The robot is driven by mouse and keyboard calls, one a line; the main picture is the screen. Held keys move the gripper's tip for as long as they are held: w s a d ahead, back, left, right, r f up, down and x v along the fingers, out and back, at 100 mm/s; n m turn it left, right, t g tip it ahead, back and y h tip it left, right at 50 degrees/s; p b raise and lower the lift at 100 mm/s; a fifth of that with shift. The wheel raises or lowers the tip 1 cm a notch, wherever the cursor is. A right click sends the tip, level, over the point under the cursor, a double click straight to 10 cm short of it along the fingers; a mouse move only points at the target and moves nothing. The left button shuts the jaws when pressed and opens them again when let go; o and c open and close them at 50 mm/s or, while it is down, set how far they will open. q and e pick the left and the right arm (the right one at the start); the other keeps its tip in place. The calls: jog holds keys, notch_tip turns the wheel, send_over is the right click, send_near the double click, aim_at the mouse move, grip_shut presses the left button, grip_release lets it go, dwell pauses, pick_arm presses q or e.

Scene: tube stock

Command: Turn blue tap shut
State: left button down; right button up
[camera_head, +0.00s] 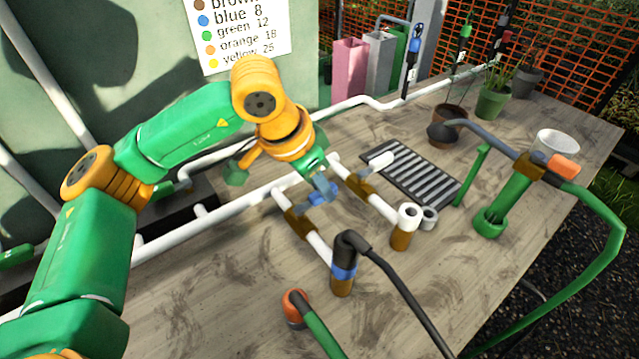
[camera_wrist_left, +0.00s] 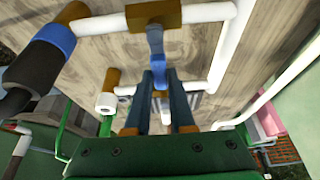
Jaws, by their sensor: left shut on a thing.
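The blue tap has a brown body (camera_head: 299,201) on a short white pipe above the table. Its blue lever (camera_wrist_left: 155,40) sticks out from the brown body in the left wrist view, roughly crosswise to the white pipe. My left gripper (camera_head: 324,188) reaches in from above and is shut on this lever. In the left wrist view its two dark fingers (camera_wrist_left: 162,82) lie either side of the lever's end. The fingers partly hide the lever. My right gripper is not in view.
A second brown tap (camera_head: 357,186) with a pale lever (camera_head: 381,160) stands just right. A black hose (camera_head: 372,255) with a blue-banded end lies in front. A grey slatted rack (camera_head: 420,172) and a green upright tube (camera_head: 505,203) stand right.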

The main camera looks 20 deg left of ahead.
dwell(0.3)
pick_arm(q)
jog(key=c, duration=0.8)
grip_release()
jog(key=shift+o, duration=0.2)
jog(key=shift+r, duration=0.1)
jog(key=v, duration=0.7)
jog(key=shift+b, duration=0.3)
